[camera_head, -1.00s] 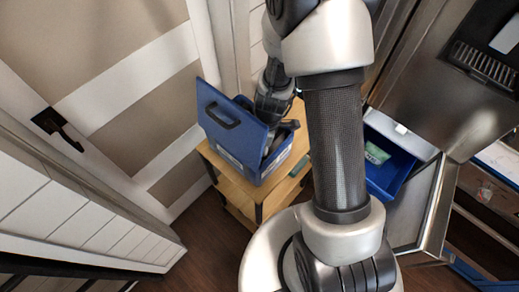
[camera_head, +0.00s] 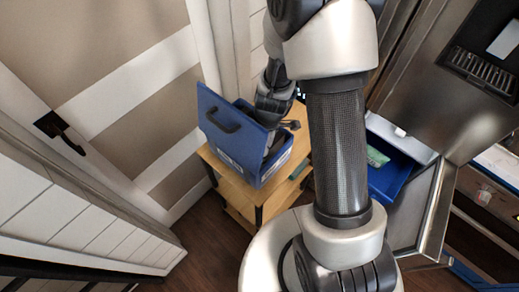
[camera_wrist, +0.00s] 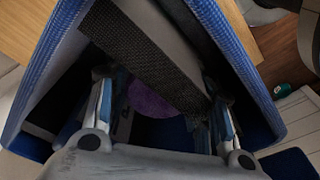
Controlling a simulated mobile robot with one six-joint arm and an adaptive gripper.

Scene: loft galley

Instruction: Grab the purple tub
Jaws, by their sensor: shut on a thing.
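A blue box (camera_head: 233,172) with its lid (camera_head: 222,123) raised stands on a small wooden table. My gripper (camera_wrist: 163,105) is down inside the box in the wrist view, its two fingers set apart. A rounded purple surface, the purple tub (camera_wrist: 150,101), shows between the fingers, and my gripper appears shut on it. A dark textured bar (camera_wrist: 150,60) crosses above the tub and hides much of it. The contact at the fingertips is not clearly visible. In the head view the tub is hidden by the box and my arm.
The wooden table (camera_head: 233,192) has a small green item (camera_head: 299,168) on its right side. An open blue drawer (camera_head: 388,182) holding a green packet (camera_head: 377,157) is right of my arm, beside an open steel door (camera_head: 428,208). A white wall and door are at left.

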